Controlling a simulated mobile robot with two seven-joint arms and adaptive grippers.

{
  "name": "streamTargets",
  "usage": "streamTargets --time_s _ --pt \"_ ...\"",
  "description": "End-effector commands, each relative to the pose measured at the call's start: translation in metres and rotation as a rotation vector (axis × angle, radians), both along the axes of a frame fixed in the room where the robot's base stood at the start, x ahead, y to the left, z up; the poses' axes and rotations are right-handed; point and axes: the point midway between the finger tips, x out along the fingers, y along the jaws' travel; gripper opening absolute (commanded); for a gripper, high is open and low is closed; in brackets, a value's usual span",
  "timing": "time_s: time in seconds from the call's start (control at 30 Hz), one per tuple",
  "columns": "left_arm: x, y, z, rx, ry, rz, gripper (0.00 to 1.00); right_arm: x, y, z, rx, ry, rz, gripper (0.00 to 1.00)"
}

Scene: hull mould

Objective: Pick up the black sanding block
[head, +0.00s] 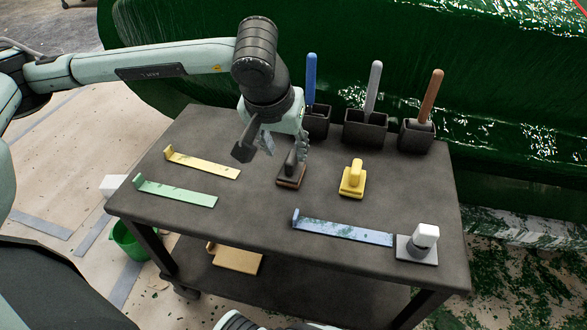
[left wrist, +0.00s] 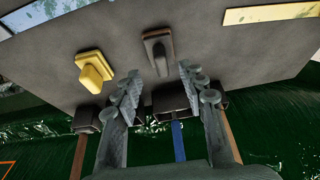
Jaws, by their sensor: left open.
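The black sanding block (head: 290,171) stands on the dark cart top, with a raised black grip and a brownish base. It also shows in the left wrist view (left wrist: 157,48), ahead of the fingers and slightly left of the line between them. My left gripper (head: 272,146) is open and empty. It hangs just above and to the left of the block in the head view, one finger partly in front of the block's upper part. I cannot tell whether they touch.
A yellow block (head: 353,179) stands right of the black one, a white-gripped grey block (head: 420,244) at the front right corner. Yellow (head: 203,165), green (head: 176,191) and blue (head: 345,230) strips lie on the cart top (head: 250,222). Dark holders (head: 365,129) line the back, below the green hull.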

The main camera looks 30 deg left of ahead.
Motion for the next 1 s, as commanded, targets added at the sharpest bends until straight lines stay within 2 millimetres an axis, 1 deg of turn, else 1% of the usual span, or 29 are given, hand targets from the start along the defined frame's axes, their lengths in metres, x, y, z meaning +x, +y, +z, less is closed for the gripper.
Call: streamTargets --time_s 0.17,0.37,0.57,0.6,0.7,0.8,0.97,1.0 --pt "0.002 0.001 -0.007 0.008 0.001 -0.018 0.41 0.001 0.002 0.002 0.003 -0.01 0.004 0.4" --pt "0.011 0.002 -0.027 0.006 0.0 -0.018 0.41 0.005 0.005 0.003 0.009 -0.028 0.01 0.4" --pt "0.025 0.006 -0.052 0.007 0.003 -0.016 0.41 -0.001 -0.001 0.001 -0.001 0.003 -0.001 0.4" --pt "0.028 0.007 -0.058 0.007 0.002 -0.015 0.41 -0.001 0.0 0.0 -0.001 0.002 -0.001 0.4" --pt "0.031 0.007 -0.067 0.006 0.0 -0.017 0.41 0.001 0.001 0.001 0.002 -0.007 0.002 0.4" --pt "0.033 0.007 -0.071 0.007 -0.002 -0.018 0.41 0.002 0.001 0.002 0.002 -0.011 0.002 0.4" --pt "0.033 0.007 -0.071 0.006 -0.002 -0.017 0.41 0.002 0.001 0.002 0.002 -0.011 0.002 0.4" --pt "0.033 0.007 -0.071 0.006 -0.002 -0.017 0.4 0.002 0.001 0.002 0.002 -0.011 0.002 0.4"
